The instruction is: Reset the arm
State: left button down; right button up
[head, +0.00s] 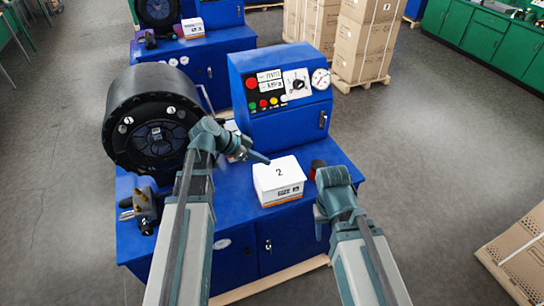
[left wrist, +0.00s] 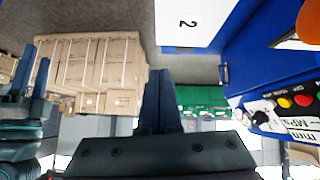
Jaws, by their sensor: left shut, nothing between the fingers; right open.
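My left gripper (head: 258,157) points right above the blue machine's top, beside the upper left edge of the white box marked 2 (head: 279,185). Its fingers (left wrist: 159,100) are together and empty in the left wrist view. My right arm reaches in at the lower right, its wrist right of the box. In the head view its fingers are mostly hidden by the wrist. My right gripper (left wrist: 33,75) shows at the left of the left wrist view, with its two fingers apart and nothing seen between them.
A second crimper stands behind. Stacked cartons (head: 362,50) and green cabinets (head: 489,38) stand beyond.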

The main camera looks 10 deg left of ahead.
pick_arm(q)
jog(key=shift+s+a+r, duration=0.1)
jog(key=shift+a+r, duration=0.05)
jog(key=s+d+f+n+g+y+b, duration=0.2)
jog(key=s+d+f+n+y+b, duration=0.1)
jog(key=s+f, duration=0.5)
jog(key=s+d+f+n+g+y+b, duration=0.2)
jog(key=s+d+f+n+y+b, duration=0.1)
jog(key=s+d+f+y+b, duration=0.3)
jog(key=s+d+f+b, duration=0.1)
jog(key=s+d+f, duration=0.1)
jog(key=s, duration=0.1)
jog(key=shift+s+d+f+n+g, duration=0.15)
jog(key=shift+s+f+n+g, duration=0.15)
jog(key=shift+g, duration=0.1)
